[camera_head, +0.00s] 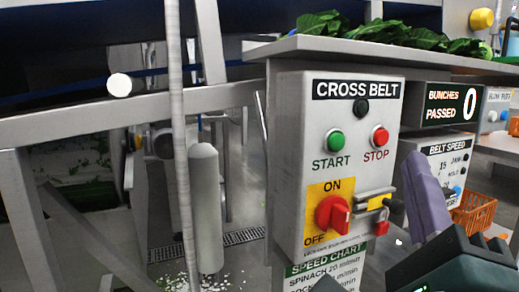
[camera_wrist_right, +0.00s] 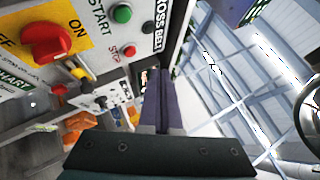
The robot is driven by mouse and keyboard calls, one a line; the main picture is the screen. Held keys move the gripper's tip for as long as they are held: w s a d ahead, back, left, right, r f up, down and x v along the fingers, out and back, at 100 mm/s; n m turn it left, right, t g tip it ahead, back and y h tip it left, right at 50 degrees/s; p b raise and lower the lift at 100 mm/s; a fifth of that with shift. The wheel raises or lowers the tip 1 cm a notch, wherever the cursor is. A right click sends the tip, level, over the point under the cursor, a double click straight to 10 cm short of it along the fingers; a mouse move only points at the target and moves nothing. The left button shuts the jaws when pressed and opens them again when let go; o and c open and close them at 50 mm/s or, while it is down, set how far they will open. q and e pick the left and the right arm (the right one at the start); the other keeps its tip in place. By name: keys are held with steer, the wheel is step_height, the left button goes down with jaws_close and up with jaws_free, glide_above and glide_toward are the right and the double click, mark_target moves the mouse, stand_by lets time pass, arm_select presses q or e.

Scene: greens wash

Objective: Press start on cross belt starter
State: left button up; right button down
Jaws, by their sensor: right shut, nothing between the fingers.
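The cross belt starter (camera_head: 345,110) is a grey box labelled CROSS BELT. Its green START button (camera_head: 335,139) is at the left, its red STOP button (camera_head: 380,137) at the right, with a dark round lamp (camera_head: 361,109) above. A red rotary switch (camera_head: 332,214) sits on a yellow ON/OFF plate below. My right gripper (camera_head: 414,160), with purple fingers, is shut and empty, to the right of the box and apart from START. In the right wrist view, the fingers (camera_wrist_right: 157,78) point past the box, with the START button (camera_wrist_right: 122,14) to their upper left. My left gripper is not in view.
A hasp with a red padlock (camera_head: 381,228) projects beside the switch. A steel shelf (camera_head: 390,54) with leafy greens overhangs the box. The BELT SPEED panel (camera_head: 449,165) and BUNCHES PASSED counter (camera_head: 447,106) stand behind the gripper. An orange basket (camera_head: 474,213) is at the right.

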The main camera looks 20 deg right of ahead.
mark_target(336, 142)
steer(key=shift+w, duration=0.1)
steer(key=w+b, duration=0.1)
steer(key=w, duration=0.2)
steer(key=w+b, duration=0.1)
steer(key=w, duration=0.4)
steer(key=shift+w+a+b, duration=0.35)
steer(key=shift+b, duration=0.05)
stand_by(0.5)
stand_by(0.9)
steer(key=shift+w, duration=0.15)
steer(key=shift+w, duration=0.25)
stand_by(0.3)
